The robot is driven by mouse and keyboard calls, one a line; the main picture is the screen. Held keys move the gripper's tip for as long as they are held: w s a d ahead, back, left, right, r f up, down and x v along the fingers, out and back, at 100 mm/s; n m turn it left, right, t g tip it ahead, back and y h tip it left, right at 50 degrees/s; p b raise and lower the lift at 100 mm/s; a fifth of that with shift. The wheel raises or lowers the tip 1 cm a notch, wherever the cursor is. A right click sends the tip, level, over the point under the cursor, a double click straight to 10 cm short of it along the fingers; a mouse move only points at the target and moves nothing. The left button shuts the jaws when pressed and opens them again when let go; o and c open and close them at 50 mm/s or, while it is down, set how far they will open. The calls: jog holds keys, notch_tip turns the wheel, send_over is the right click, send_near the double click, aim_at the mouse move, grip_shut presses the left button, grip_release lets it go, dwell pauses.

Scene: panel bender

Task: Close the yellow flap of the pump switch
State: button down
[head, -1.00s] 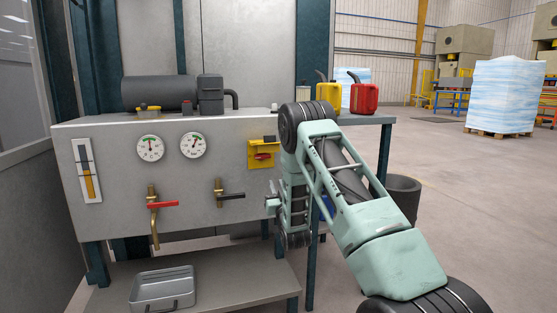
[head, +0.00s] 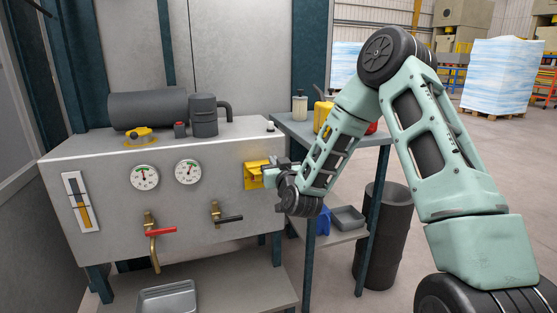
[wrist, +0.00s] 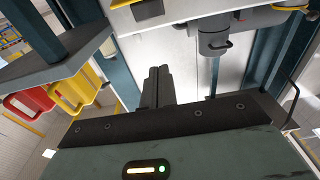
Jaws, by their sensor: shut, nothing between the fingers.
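The pump switch with its yellow flap (head: 251,175) is on the right part of the grey cabinet's front in the head view. My gripper (head: 268,173) is at its right side, overlapping it in the picture. I cannot tell whether they touch. The red knob is not visible now, and I cannot tell whether the flap is up or down over it. In the wrist view my gripper's two dark fingers (wrist: 157,84) are together with nothing between them. A bit of yellow at that view's top edge is too cropped to identify.
The grey cabinet (head: 105,230) carries two gauges (head: 188,171), a red-handled valve (head: 160,231) and a black-handled valve (head: 228,217). A side table (head: 350,139) holds jugs, red (wrist: 29,103) and yellow (wrist: 76,90) in the wrist view. A dark drum (head: 380,240) stands beside it.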

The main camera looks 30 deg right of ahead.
jog(key=x, duration=0.8)
jog(key=shift+w+d+r, duration=0.1)
jog(key=shift+w, duration=0.15)
jog(key=shift+s+a+f, duration=0.1)
jog(key=shift+s+f, duration=0.1)
jog(key=shift+f, duration=0.45)
jog(key=shift+s+a+f, duration=0.1)
jog(key=shift+s+f, duration=0.1)
jog(key=shift+f, duration=0.45)
jog(key=shift+s+f, duration=0.25)
jog(key=shift+f, duration=0.4)
jog(key=shift+f, duration=0.15)
jog(key=shift+s+f+t+b, duration=0.1)
jog(key=shift+f+t+b, duration=0.2)
jog(key=shift+b, duration=0.75)
